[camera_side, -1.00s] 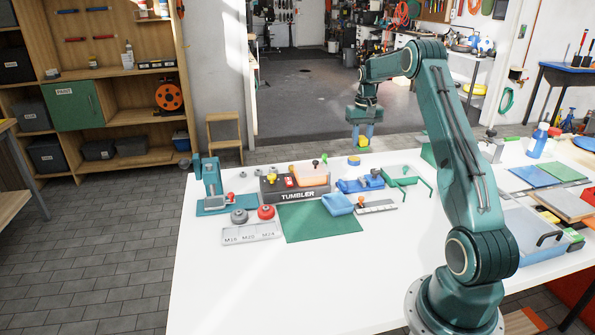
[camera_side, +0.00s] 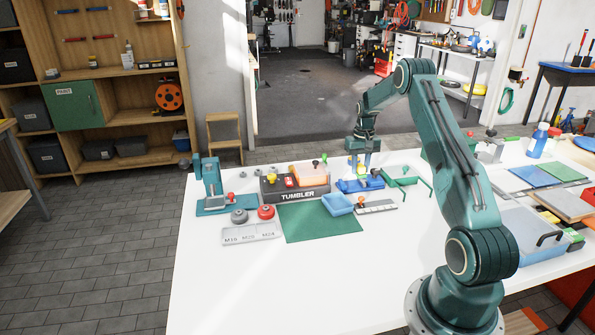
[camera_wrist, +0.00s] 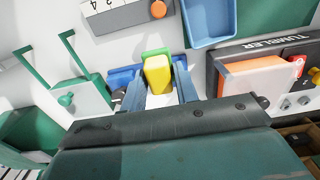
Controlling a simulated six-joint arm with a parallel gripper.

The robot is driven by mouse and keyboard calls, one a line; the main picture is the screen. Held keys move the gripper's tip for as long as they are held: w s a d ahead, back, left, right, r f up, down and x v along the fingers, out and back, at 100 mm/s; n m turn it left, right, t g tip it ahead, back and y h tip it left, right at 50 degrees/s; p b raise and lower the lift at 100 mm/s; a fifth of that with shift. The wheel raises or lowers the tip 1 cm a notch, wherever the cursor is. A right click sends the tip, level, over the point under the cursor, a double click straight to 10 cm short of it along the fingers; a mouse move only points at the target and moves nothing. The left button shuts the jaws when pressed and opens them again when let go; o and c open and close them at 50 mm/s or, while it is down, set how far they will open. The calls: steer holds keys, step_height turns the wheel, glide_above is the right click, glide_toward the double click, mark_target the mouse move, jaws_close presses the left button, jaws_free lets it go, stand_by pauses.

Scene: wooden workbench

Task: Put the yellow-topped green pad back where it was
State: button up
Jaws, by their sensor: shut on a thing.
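My gripper (camera_side: 362,165) is shut on the yellow-topped green pad (camera_wrist: 157,74), with one finger on each side of it. In the wrist view the yellow top faces the camera and a green edge shows beyond it. In the side view the pad is mostly hidden by the fingers, with only a small bit of yellow and green between them. The pad is low over a blue fixture (camera_side: 373,182), whose blue parts also show around the pad in the wrist view (camera_wrist: 121,77). I cannot tell whether the pad touches the fixture.
The black TUMBLER box (camera_side: 296,194), carrying an orange block (camera_wrist: 262,79), stands left of the fixture. A green frame with handles (camera_side: 408,180) stands close on the right. A blue tray (camera_side: 338,204) and a grey strip (camera_side: 377,207) lie in front.

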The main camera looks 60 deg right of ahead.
glide_above(357, 198)
step_height(357, 198, down, 5)
steer(key=shift+w+d+f, duration=0.1)
steer(key=shift+f, duration=2.1)
steer(key=shift+f, duration=0.15)
steer(key=o, duration=0.9)
steer(key=shift+o, duration=0.2)
step_height(357, 198, up, 12)
steer(key=shift+r, duration=0.2)
